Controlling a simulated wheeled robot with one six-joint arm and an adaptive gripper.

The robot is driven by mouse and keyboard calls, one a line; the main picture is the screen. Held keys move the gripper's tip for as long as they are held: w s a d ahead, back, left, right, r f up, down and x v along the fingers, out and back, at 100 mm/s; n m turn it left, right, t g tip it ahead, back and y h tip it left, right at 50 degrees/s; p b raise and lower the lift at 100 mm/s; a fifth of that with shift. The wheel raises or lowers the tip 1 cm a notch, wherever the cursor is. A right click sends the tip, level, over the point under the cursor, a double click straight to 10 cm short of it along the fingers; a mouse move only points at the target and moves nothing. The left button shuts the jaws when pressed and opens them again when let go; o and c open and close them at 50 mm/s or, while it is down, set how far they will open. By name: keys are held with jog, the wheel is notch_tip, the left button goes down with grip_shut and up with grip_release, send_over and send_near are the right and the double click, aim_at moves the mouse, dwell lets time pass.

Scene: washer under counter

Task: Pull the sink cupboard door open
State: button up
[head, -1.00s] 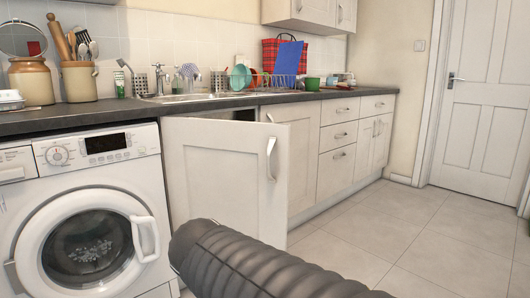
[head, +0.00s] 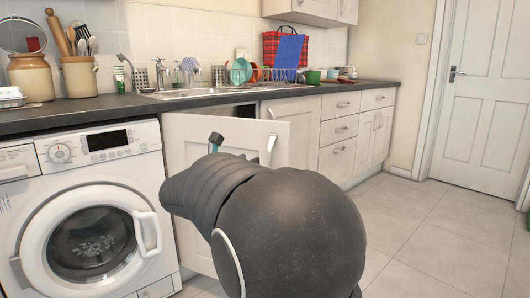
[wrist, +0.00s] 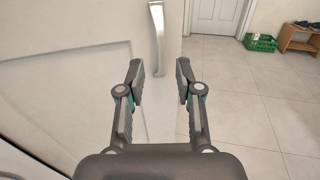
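The sink cupboard door (head: 186,135) is a cream panel that stands partly open, swung out from under the counter, with a dark gap (head: 243,110) behind its top edge. Its silver bar handle (head: 271,146) is near the free edge; my arm hides its lower part and much of the door. In the wrist view the handle (wrist: 157,35) lies just beyond the fingertips, roughly in line with the space between them. My gripper (wrist: 159,80) is open and empty, in front of the door's face. In the head view my gripper (head: 232,150) is mostly hidden behind my arm.
A white washing machine (head: 95,160) stands left of the door. Drawers (head: 339,130) and more cupboards are to the right. Tiled floor (head: 425,225) is free to the right. A green crate (wrist: 260,42) and a small wooden shelf (wrist: 300,40) stand far off.

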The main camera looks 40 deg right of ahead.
aim_at(269, 152)
jog(key=x, duration=1.1)
jog(key=shift+d, duration=0.35)
grip_shut()
